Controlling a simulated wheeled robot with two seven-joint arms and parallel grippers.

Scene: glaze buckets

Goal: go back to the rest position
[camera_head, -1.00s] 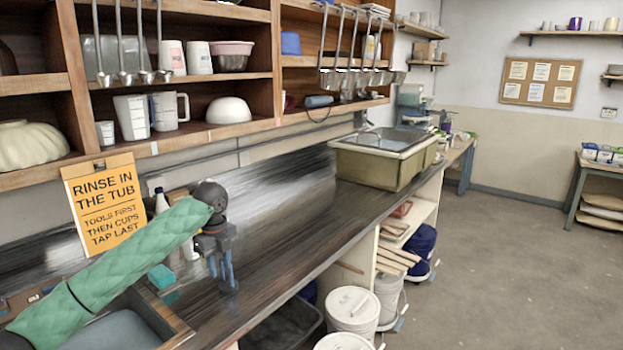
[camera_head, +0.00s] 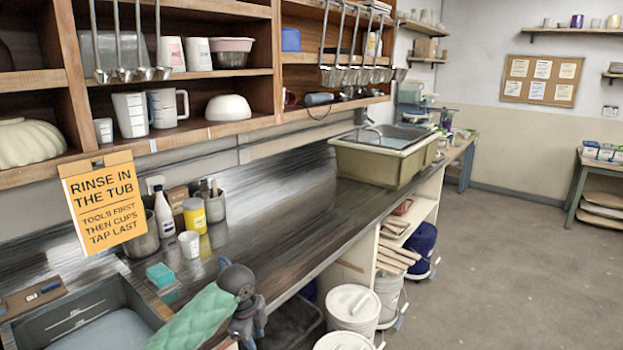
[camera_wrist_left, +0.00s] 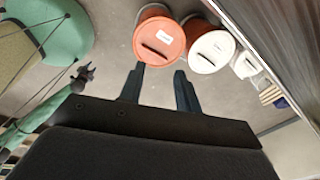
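My left arm, in a green quilted sleeve, comes in from the bottom of the head view. Its left gripper (camera_head: 246,328) hangs at the front edge of the dark counter (camera_head: 290,225), its fingers partly cut off by the frame. In the left wrist view the two dark fingers of the left gripper (camera_wrist_left: 158,88) stand apart with nothing between them, above the floor. A second green-sleeved arm with a small dark gripper (camera_wrist_left: 86,74), my right one, shows at the left of that view; its finger opening is too small to tell. The right gripper is outside the head view.
An orange-lidded bucket (camera_wrist_left: 160,38) and a white-lidded bucket (camera_wrist_left: 210,50) stand below the left gripper. The sink (camera_head: 95,318), teal sponge (camera_head: 160,273), yellow jar (camera_head: 194,215) and white cup (camera_head: 189,244) are on the counter side. Floor at right is open.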

